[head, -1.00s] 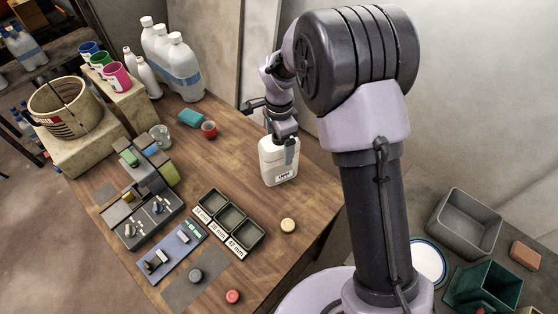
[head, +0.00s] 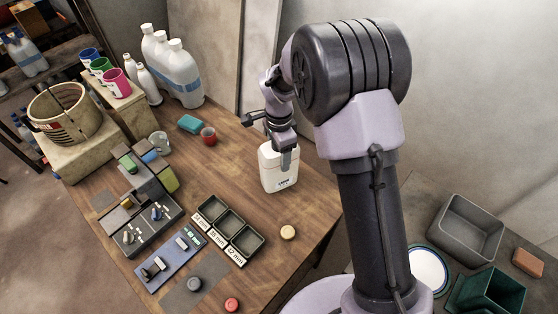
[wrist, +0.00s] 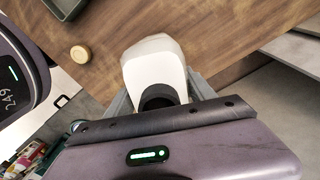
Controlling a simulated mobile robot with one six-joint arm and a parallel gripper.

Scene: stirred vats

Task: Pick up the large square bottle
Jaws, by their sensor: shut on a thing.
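The gripper's fingers are mostly hidden in the wrist view.
A red cup (head: 208,135) and a teal sponge (head: 191,124) lie behind left of the bottle. A three-compartment tray (head: 240,243) and a tan round cap (head: 288,232) are in front. Large white bottles (head: 180,70) stand at the back. The table's right edge is near.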

